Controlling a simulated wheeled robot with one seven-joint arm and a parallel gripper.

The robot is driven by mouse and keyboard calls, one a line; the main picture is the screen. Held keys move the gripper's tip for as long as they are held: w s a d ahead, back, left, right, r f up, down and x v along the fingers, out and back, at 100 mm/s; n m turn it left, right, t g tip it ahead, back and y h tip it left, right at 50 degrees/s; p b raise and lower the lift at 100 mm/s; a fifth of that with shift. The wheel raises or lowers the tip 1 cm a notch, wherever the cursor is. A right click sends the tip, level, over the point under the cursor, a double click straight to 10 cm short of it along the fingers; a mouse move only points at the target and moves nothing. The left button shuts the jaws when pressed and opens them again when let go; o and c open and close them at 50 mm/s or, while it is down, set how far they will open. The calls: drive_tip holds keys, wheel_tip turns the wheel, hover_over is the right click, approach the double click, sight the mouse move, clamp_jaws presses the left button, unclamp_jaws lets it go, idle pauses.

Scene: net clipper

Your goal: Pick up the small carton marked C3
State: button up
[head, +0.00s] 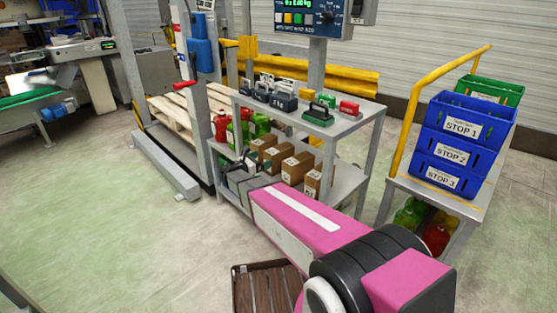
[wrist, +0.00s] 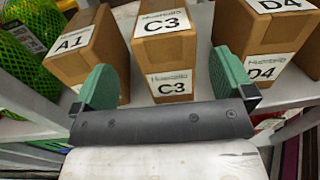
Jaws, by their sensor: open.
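The small carton marked C3 (wrist: 165,48) stands upright on a grey shelf (wrist: 30,108) in the middle of the wrist view, its label on both the top and the front. My gripper (wrist: 164,82) is open and empty, with one green finger on each side of the C3 carton's lower front. I cannot tell how far the fingers reach past its front face. In the head view my gripper (head: 238,172) is at the lower shelf's front edge, partly hidden by my arm. Several brown cartons (head: 297,168) stand there; their labels are too small to read.
Carton A1 (wrist: 82,45) stands close left of C3, carton D4 (wrist: 262,40) to its right. Green mesh-wrapped items (wrist: 28,35) lie further left. The bench's upper shelf (head: 345,125) overhangs the cartons. A trolley with blue crates (head: 455,140) stands right.

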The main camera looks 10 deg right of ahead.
sight(273, 154)
drive_tip(key=shift+s+x, duration=0.15)
drive_tip(key=shift+x, duration=1.55)
drive_tip(key=shift+s+x, duration=0.1)
drive_tip(key=shift+x, duration=1.65)
drive_tip(key=shift+d+r, duration=0.15)
drive_tip(key=c, duration=1.7)
